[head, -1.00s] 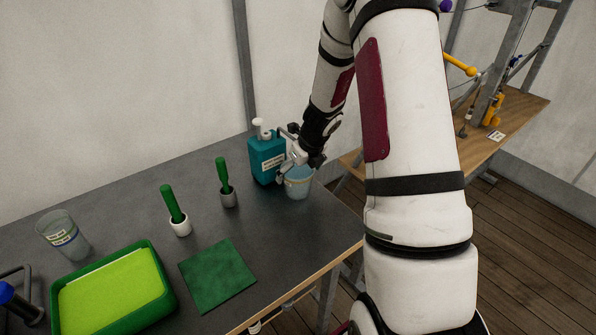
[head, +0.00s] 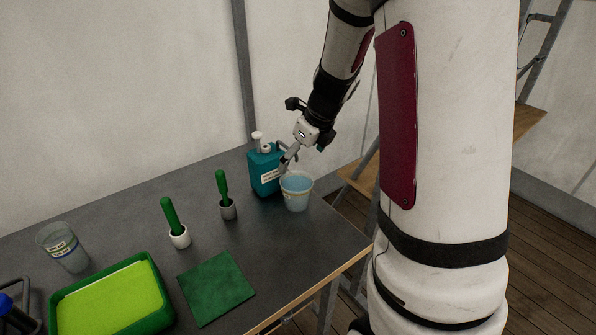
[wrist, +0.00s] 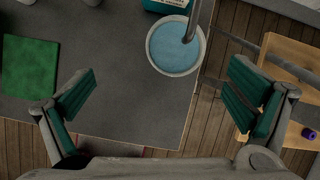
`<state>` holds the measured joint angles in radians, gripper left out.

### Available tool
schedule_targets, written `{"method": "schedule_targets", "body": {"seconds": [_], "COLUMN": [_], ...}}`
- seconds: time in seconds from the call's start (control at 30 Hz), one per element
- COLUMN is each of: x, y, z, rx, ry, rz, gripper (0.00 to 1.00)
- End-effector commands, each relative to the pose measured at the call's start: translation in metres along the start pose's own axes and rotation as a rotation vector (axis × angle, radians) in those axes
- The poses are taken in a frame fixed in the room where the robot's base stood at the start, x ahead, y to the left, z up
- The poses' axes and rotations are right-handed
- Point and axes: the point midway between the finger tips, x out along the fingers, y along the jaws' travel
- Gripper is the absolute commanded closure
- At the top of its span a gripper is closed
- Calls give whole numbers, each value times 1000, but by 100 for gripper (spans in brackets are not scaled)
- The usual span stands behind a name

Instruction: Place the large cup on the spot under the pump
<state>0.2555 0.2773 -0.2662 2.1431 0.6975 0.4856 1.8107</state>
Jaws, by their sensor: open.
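A translucent cup (head: 297,192) with a yellowish band and pale blue inside stands upright on the dark table, beside the teal pump bottle (head: 265,172). In the wrist view the cup (wrist: 176,46) shows from above, with a grey spout (wrist: 192,22) reaching over its opening.
Two green-handled tools in a white holder (head: 179,237) and a grey holder (head: 228,210) stand left of the bottle. A green mat (head: 217,288) and a green tray (head: 160,318) lie nearer. The table's right edge is close to the cup.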

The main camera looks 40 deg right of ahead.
Motion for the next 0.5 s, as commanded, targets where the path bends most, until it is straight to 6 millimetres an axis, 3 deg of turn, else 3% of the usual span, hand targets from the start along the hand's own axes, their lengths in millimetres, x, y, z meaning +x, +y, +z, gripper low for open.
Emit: {"method": "schedule_targets", "body": {"seconds": [0.1, 0.23, 0.37, 0.5], "x": [-43, -91, -134, -174], "y": [41, 92, 136, 175], "z": [16, 18, 6, -19], "rx": [-355, -834, -1313, -1826], "ry": [-46, -88, -112, -111], "rz": [28, 43, 32, -5], "gripper": [2, 2, 2, 2]}}
